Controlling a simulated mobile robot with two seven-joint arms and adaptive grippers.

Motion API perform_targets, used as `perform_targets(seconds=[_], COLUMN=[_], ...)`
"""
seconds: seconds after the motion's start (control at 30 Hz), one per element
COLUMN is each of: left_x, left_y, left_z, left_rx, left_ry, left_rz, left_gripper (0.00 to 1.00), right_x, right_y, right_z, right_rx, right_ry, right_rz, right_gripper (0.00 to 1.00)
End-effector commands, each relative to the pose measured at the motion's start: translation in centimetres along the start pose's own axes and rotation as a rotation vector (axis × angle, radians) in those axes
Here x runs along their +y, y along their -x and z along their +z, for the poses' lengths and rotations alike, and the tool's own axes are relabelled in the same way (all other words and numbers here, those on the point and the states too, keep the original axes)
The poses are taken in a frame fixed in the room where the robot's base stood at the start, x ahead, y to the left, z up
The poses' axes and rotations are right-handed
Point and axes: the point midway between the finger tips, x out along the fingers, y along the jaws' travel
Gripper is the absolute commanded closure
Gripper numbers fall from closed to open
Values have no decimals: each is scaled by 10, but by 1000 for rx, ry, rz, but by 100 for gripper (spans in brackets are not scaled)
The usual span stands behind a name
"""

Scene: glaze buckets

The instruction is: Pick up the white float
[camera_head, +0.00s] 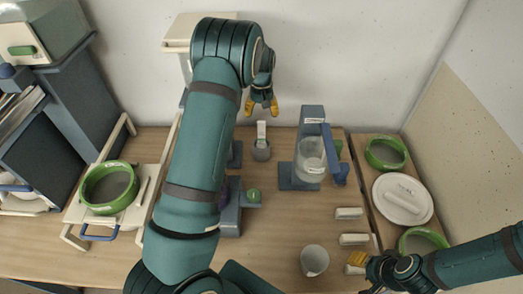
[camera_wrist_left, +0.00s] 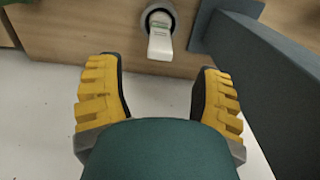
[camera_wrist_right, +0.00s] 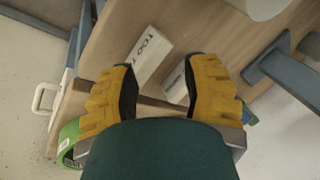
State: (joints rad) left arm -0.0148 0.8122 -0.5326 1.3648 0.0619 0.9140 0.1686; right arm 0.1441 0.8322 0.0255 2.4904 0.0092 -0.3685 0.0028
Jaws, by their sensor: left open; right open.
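A slim white upright piece (camera_head: 261,130) with a label, apparently the white float, stands in a small grey cup (camera_head: 261,151) at the back middle of the table. It also shows in the left wrist view (camera_wrist_left: 160,42), at the top centre, beyond the fingertips. My left gripper (camera_head: 262,104) is open and empty, fingers down, above and behind the float, not touching it. My right gripper (camera_head: 358,264) is open at the front right, close to the labelled white blocks. In the right wrist view, one block (camera_wrist_right: 149,52) lies beyond its fingertips; nothing is visibly gripped.
A blue-grey stand (camera_head: 312,115) with a clear container (camera_head: 311,158) is right of the float. A grey stand with a green knob (camera_head: 253,195) is in front. A white cup (camera_head: 314,260), labelled blocks (camera_head: 349,213), a white lid (camera_head: 415,195) and green-rimmed buckets (camera_head: 386,153) are around.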

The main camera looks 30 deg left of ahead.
Motion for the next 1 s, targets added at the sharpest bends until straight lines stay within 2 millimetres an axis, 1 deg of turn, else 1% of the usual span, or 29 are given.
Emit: perform_targets(seconds=[0.33,0.43,0.6,0.63,0.67,0.7,0.77,0.8,0.83,1.0], left_x=[0,0,0,0,0,0,0,0,0,0], left_y=[-47,-52,-52,-52,-52,-51,-51,-51,-51,-51], left_z=[1,0,0,0,0,0,0,0,0,0], left_rx=[-3,-2,-1,-1,-1,-1,-1,-1,-1,-1], left_ry=[0,0,0,0,0,0,0,0,0,0], left_rz=[-2,-1,0,0,0,0,0,0,0,0], left_gripper=[34,34,34,35,46,60,81,95,100,100], right_x=[0,0,0,0,0,0,0,0,0,0], right_y=[-1,-1,-1,-1,-1,-1,-1,-1,-1,-1], right_z=[0,0,0,0,0,0,0,0,0,0], right_rx=[0,0,0,0,0,0,0,0,0,0], right_ry=[0,0,0,0,0,0,0,0,0,0], right_rz=[0,0,0,0,0,0,0,0,0,0], right_gripper=[53,53,53,53,53,53,53,53,53,53])
